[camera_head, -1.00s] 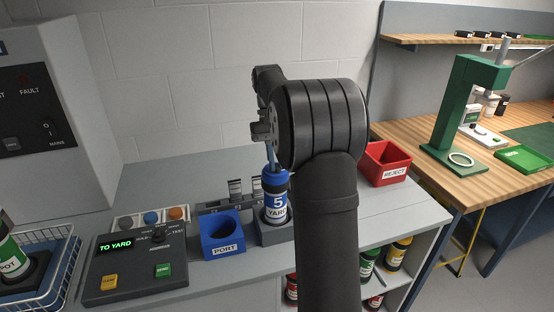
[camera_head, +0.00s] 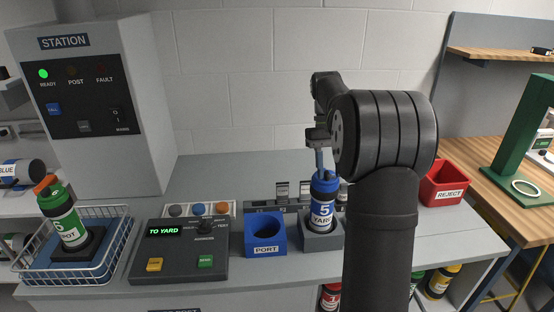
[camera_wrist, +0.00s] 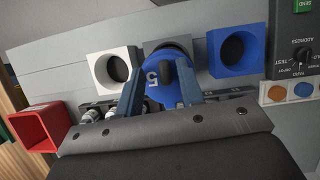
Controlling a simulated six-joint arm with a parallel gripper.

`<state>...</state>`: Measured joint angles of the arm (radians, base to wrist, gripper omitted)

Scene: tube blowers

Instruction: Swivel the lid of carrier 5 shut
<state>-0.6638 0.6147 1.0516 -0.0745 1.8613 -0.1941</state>
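Carrier 5 (camera_head: 321,213) is a blue-capped bottle labelled "5 YARD". It stands upright in a grey holder (camera_head: 322,239) left of my arm in the head view. In the head view my gripper (camera_head: 320,165) reaches the lid's top. Whether the fingers touch the lid is unclear.
A blue PORT box (camera_head: 265,236) stands just left of the carrier. A control panel (camera_head: 178,250) reads TO YARD. A wire basket (camera_head: 110,240) holds a tilted green bottle (camera_head: 65,222) at the left. A red REJECT bin (camera_head: 445,183) is right of my arm.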

